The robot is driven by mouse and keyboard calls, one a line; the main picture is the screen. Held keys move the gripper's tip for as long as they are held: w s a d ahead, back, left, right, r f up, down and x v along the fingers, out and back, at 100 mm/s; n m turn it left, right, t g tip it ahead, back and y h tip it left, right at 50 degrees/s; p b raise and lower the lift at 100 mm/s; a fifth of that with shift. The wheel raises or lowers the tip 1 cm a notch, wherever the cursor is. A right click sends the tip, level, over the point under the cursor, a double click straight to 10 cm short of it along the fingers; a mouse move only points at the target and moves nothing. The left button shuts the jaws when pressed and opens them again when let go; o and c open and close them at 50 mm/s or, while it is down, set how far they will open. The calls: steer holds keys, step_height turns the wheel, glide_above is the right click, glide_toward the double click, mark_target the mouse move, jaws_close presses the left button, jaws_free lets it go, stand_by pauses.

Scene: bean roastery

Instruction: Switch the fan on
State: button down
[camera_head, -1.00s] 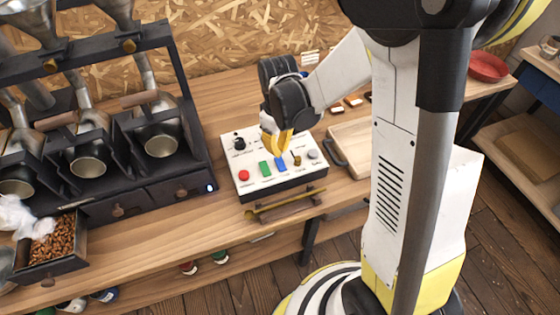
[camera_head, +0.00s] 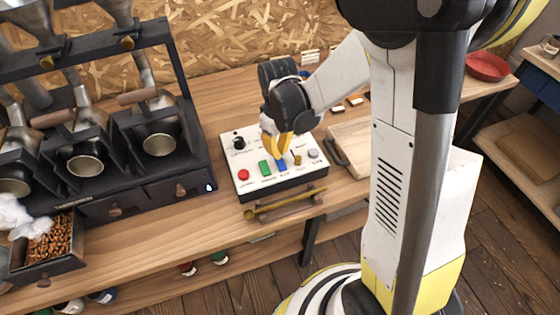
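A white control panel (camera_head: 258,186) with dark sides sits on the wooden bench. It carries a red button (camera_head: 243,175), a green switch (camera_head: 265,168), a blue switch (camera_head: 281,165), a small brass toggle (camera_head: 297,159), a grey button (camera_head: 314,153) and a black knob (camera_head: 239,143). The labels are too small to read. No part plainly marked as the fan's shows. My gripper (camera_head: 280,153) has yellow fingers pointing down over the panel, at the upper end of the blue switch. I cannot tell whether the fingertips touch it or how far apart they are.
A dark roaster rack (camera_head: 190,120) with metal drums stands left of the panel. A drawer of beans (camera_head: 50,238) is open at the lower left. A brass-coloured scoop (camera_head: 285,203) lies in front of the panel, and a wooden tray (camera_head: 352,145) lies to its right.

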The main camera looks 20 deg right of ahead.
steer(key=shift+f+b, duration=1)
steer(key=shift+f, duration=0.2)
stand_by(0.3)
steer(key=shift+r, duration=0.1)
steer(key=shift+r+p, duration=2.6)
steer(key=shift+r, duration=0.9)
steer(key=s+r+m+t+b, duration=0.1)
steer(key=s+r+m+t, duration=0.5)
steer(key=s+r, duration=0.6)
step_height(320, 180, up, 3)
steer(key=shift+s+f+t, duration=0.15)
steer(key=shift+s+t, duration=0.25)
steer(key=shift+t, duration=0.2)
